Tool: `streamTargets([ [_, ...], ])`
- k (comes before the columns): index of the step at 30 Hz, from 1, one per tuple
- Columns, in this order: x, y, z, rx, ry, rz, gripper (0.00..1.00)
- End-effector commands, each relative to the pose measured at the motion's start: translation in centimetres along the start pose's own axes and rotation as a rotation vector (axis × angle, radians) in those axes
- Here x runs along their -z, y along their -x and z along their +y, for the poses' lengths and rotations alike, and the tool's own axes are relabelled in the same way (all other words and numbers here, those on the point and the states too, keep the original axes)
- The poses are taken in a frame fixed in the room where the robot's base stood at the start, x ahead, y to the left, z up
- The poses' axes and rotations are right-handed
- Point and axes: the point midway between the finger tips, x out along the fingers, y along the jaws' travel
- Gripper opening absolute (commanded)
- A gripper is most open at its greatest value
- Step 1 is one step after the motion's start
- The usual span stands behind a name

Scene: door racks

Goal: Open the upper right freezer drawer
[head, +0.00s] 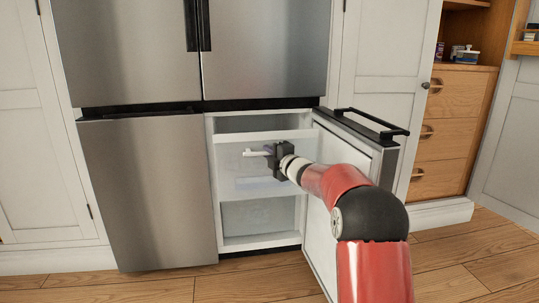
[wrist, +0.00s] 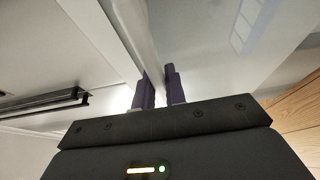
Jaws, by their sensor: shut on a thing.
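The lower right freezer door (head: 335,185) stands open, swung out to the right. Inside the freezer compartment, the pale upper drawer (head: 232,163) sits above a second pale lower drawer (head: 250,215). My gripper (head: 268,154) is at the upper drawer's front, right of its middle. In the wrist view, my gripper's two dark fingers (wrist: 161,82) are closed on either side of a thin pale panel (wrist: 140,30). It looks like the upper drawer's front edge. In the head view my gripper and arm cover the drawer's right part. The upper drawer appears to be within the compartment.
The open door's black handle bar (head: 372,122) juts out beside my arm. The left freezer door (head: 150,190) is shut. A wooden drawer unit (head: 455,135) stands at the right. The wooden floor (head: 250,288) in front is clear.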

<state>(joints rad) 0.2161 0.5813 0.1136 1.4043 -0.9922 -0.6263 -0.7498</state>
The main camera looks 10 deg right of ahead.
Motion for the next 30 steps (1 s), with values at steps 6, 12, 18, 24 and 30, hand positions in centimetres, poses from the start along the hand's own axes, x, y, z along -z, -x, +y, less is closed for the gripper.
streamTargets([
  [6, 0.0, 0.0, -0.1, 0.001, -0.001, -0.001, 0.00],
  [12, 0.0, 0.0, -0.1, 0.001, 0.000, -0.001, 0.00],
  [18, 0.0, 0.0, -0.1, 0.001, 0.000, -0.001, 0.35],
  [24, 0.0, 0.0, 0.0, 0.000, 0.000, 0.000, 0.35],
  [30, -0.1, 1.5, 0.0, 0.001, 0.001, -0.002, 0.35],
])
